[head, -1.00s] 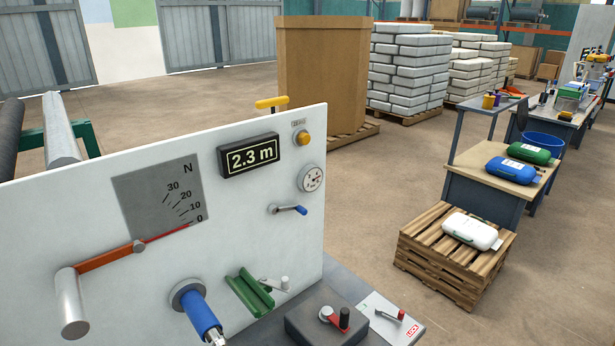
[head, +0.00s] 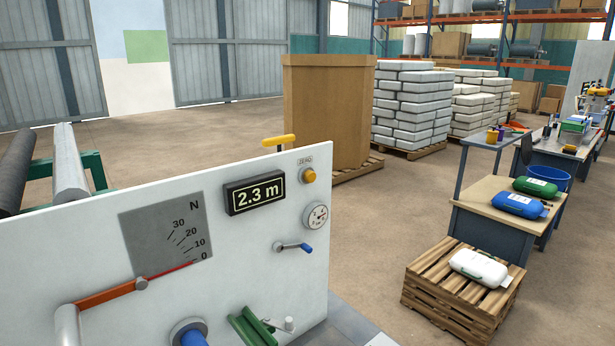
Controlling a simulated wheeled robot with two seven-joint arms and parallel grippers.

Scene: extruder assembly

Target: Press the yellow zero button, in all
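The yellow zero button (head: 309,175) is a small round knob near the top right corner of the white panel (head: 90,245). A small label reading ZERO (head: 305,161) sits just above it. The black display (head: 254,193) to its left reads 2.3 m. Neither of my grippers is in the head view, and nothing touches the button.
Below the button are a round gauge (head: 316,215) and a blue-tipped lever (head: 294,247). A yellow handle (head: 279,141) stands above the panel's top edge. A pallet (head: 461,290) with a white bag (head: 479,268) stands at right. Open floor lies between panel and pallet.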

